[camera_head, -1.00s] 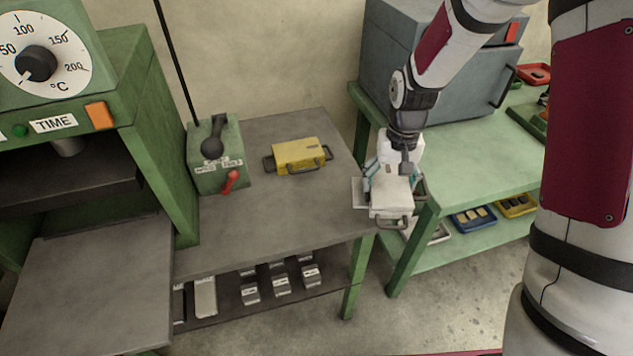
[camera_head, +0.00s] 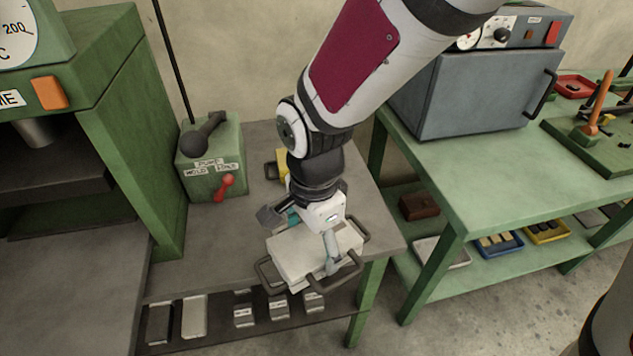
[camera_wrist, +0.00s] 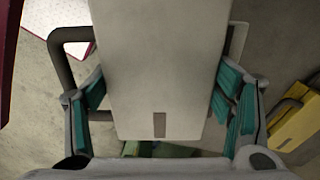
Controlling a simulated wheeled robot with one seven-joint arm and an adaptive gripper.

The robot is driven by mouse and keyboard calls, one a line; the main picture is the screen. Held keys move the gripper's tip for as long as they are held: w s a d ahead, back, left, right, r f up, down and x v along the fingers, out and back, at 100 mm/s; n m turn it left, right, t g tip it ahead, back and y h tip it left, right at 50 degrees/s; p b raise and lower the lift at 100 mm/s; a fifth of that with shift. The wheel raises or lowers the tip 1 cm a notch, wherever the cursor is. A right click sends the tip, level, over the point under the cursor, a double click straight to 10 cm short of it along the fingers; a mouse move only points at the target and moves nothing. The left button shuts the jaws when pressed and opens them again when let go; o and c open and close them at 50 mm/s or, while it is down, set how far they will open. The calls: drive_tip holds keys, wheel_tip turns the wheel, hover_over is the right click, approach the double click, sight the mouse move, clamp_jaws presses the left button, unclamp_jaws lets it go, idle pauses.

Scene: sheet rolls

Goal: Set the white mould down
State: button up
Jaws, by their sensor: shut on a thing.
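The white mould (camera_head: 290,258), a flat pale block with dark bar handles, is in my gripper (camera_head: 308,236) over the front right part of the grey table (camera_head: 235,235) in the head view. I cannot tell whether its underside touches the tabletop. In the wrist view the mould (camera_wrist: 160,60) fills the middle, and the teal finger pads of my gripper (camera_wrist: 163,100) close on its two sides. My wrist hides part of the mould in the head view.
A yellow mould (camera_head: 282,158) lies farther back on the grey table, mostly hidden by my arm. A green box with levers (camera_head: 208,170) stands at the table's left. A green press (camera_head: 125,130) is further left. A green bench (camera_head: 455,170) with a grey oven (camera_head: 480,95) stands right.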

sight(293, 273)
drive_tip(key=s+a+m, duration=0.1)
drive_tip(key=s+m+b, duration=0.1)
drive_tip(key=s, duration=0.1)
drive_tip(key=s+a+f+b, duration=0.1)
drive_tip(key=s, duration=0.1)
drive_tip(key=shift+a+m, duration=0.3)
drive_tip(key=shift+m, duration=0.1)
drive_tip(key=shift+s+a+f+m+b, duration=0.15)
drive_tip(key=shift+s+m+b, duration=0.2)
drive_tip(key=shift+s+m, duration=0.2)
drive_tip(key=w+d, duration=0.1)
drive_tip(key=w, duration=0.4)
drive_tip(key=w+d+f+b, duration=0.1)
drive_tip(key=w+d, duration=0.1)
drive_tip(key=w, duration=0.3)
drive_tip(key=w+d+b, duration=0.1)
drive_tip(key=w, duration=0.4)
drive_tip(key=shift+d+f, duration=0.15)
drive_tip(key=shift+f, duration=0.05)
drive_tip(key=shift+f+b, duration=0.4)
drive_tip(key=shift+f, duration=1.35)
drive_tip(key=shift+f, duration=0.15)
drive_tip(key=o, duration=1.9)
drive_tip(key=shift+s, duration=0.1)
drive_tip(key=shift+o, duration=0.2)
